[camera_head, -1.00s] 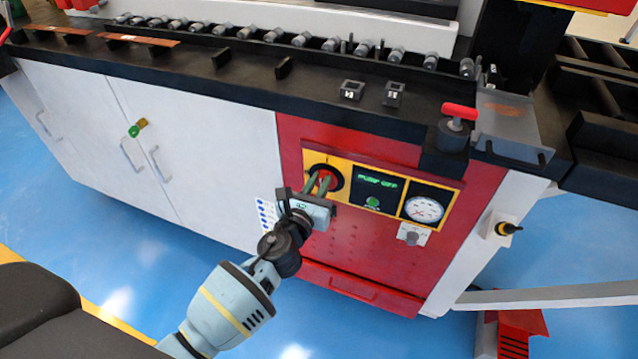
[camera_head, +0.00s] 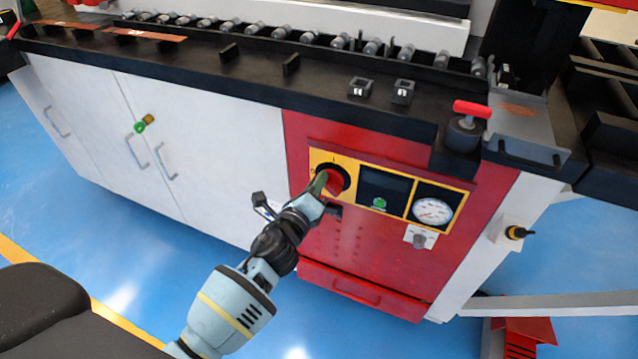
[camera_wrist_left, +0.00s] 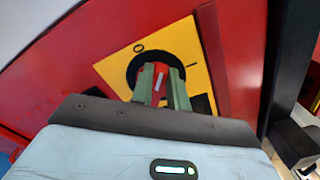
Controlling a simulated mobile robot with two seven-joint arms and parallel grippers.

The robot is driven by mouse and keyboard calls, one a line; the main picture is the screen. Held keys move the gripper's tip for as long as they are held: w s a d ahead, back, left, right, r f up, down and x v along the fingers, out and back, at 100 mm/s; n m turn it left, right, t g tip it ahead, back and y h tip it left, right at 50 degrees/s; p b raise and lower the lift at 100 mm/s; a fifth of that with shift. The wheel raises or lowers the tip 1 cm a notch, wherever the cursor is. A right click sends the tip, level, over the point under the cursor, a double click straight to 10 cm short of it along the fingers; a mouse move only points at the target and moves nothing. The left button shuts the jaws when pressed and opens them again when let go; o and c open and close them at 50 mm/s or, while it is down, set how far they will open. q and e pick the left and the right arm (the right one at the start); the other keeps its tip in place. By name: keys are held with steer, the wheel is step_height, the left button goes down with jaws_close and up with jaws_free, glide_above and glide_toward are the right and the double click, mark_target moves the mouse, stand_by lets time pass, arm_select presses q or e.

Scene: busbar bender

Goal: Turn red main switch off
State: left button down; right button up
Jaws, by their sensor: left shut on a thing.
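The red main switch (camera_head: 337,181) sits in a black round surround on a yellow plate (camera_head: 318,158), at the left of the control panel. My left gripper (camera_head: 325,183) is at the switch, its green fingers on either side of the red handle. In the left wrist view the red handle (camera_wrist_left: 158,86), with a white line on it, is between the two fingers (camera_wrist_left: 160,92). A "0" (camera_wrist_left: 139,47) shows above left of the surround, and an "I" mark lies to its right. The handle's exact angle is hard to tell. My right gripper is out of view.
Right of the switch are a dark display (camera_head: 384,186) with a green button (camera_head: 380,203), a pressure gauge (camera_head: 432,211) and a grey knob (camera_head: 419,240). A red-handled part (camera_head: 471,109) stands above. White cabinet doors (camera_head: 215,150) are left.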

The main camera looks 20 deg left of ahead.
arm_select(q)
steer(key=shift+a+f+n+b, duration=0.1)
steer(key=shift+f+n, duration=0.2)
steer(key=shift+n, duration=0.95)
steer(key=shift+a+f+n+b, duration=0.15)
steer(key=shift+f+n, duration=0.1)
steer(key=shift+n, duration=0.95)
steer(key=shift+f+n+b, duration=0.1)
steer(key=shift+f+n, duration=0.2)
steer(key=shift+n, duration=0.95)
steer(key=c, duration=1.4)
jaws_free()
steer(key=shift+o, duration=0.2)
steer(key=shift+s, duration=0.15)
steer(key=s, duration=0.7)
steer(key=shift+s+a, duration=0.15)
steer(key=shift+s, duration=0.15)
